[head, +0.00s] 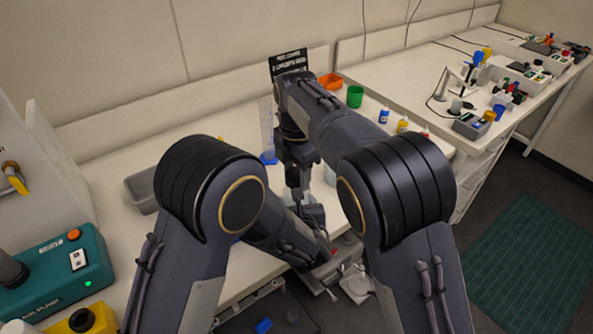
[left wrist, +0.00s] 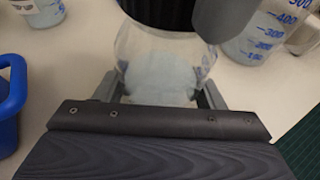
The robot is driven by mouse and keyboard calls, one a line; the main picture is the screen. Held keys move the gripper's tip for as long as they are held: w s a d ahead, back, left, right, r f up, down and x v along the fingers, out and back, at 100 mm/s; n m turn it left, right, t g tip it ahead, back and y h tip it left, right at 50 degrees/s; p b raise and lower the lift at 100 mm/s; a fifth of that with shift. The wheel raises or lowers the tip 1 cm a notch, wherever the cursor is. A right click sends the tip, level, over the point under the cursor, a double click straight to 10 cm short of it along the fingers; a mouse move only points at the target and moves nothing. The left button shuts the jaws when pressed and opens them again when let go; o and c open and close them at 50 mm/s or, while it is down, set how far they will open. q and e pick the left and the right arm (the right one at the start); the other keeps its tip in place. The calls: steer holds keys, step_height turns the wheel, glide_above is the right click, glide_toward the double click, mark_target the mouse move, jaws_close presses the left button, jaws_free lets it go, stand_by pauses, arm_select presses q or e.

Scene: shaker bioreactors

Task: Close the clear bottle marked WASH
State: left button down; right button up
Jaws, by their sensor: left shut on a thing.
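In the left wrist view a clear bottle (left wrist: 158,65) with pale contents stands between the fingers of my left gripper (left wrist: 160,92), which is shut on it. A black ribbed cap (left wrist: 158,10) is at the bottle's top, cut by the picture edge; I cannot tell how far it is seated. A grey finger of my right gripper (left wrist: 225,15) is right beside the cap. In the head view my right gripper (head: 296,190) points down above the work table, and my arms hide most of the bottle. No WASH marking can be read.
In the left wrist view a blue container (left wrist: 10,105) is at the left and a graduated beaker (left wrist: 265,40) at the upper right. In the head view a grey tray (head: 143,190), a green cup (head: 355,96) and an orange bin (head: 331,82) stand on the bench.

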steer(key=c, duration=0.4)
steer(key=m, duration=0.7)
steer(key=shift+m, duration=0.4)
steer(key=m, duration=0.9)
steer(key=shift+m, duration=0.4)
steer(key=m, duration=1.2)
steer(key=shift+m, duration=0.3)
steer(key=m, duration=0.4)
steer(key=shift+m, duration=0.4)
steer(key=o, duration=1.2)
steer(key=shift+f, duration=0.1)
steer(key=shift+c, duration=0.2)
